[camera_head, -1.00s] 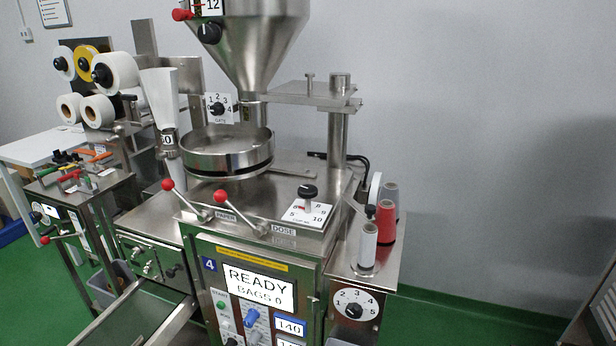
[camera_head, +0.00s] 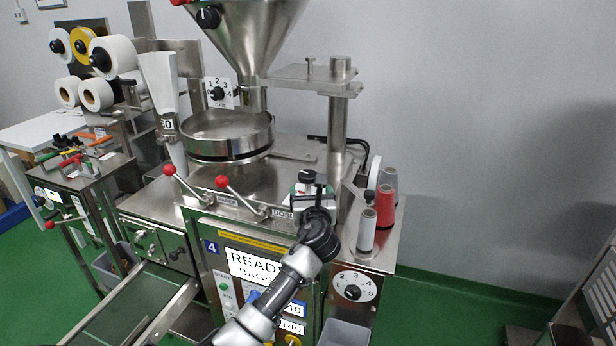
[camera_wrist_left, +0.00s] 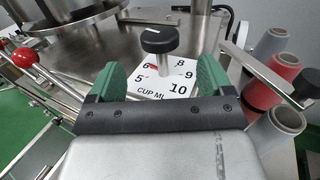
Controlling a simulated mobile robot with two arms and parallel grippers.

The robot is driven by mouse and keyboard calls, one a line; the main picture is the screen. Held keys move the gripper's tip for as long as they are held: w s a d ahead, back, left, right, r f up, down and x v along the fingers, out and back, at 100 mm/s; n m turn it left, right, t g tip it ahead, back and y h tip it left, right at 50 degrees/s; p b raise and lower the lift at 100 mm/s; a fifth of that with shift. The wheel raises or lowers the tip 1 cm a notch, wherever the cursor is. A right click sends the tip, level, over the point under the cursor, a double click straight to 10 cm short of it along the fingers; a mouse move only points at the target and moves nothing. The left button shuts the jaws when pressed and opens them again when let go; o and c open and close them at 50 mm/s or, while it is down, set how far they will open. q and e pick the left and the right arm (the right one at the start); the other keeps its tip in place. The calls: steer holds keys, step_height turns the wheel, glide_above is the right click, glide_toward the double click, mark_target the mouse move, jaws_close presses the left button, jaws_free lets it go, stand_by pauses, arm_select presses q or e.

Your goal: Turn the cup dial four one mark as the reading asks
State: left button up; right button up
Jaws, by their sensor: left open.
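The cup dial is a black knob (camera_wrist_left: 159,40) on a grey post above a white plate (camera_wrist_left: 176,92) marked CUP ML with several numbers. A red pointer sits near the 6 in the left wrist view. In the head view the knob (camera_head: 307,177) shows just beyond my left gripper (camera_head: 311,188), which hides most of the plate. In the left wrist view the green fingers of my left gripper (camera_wrist_left: 156,78) are open, one on each side of the post and apart from it. The knob stands beyond and between them. My right gripper is not in view.
Red-balled levers (camera_head: 221,182) stand left of the dial. Thread spools (camera_head: 367,229) stand close on its right. A steel column (camera_head: 337,130) rises behind it. The display (camera_head: 243,262) and buttons are on the front panel below my arm.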

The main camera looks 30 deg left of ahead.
mark_target(309, 183)
arm_select(q)
steer(key=x, duration=0.8)
steer(key=shift+a, duration=0.1)
steer(key=shift+c, duration=0.5)
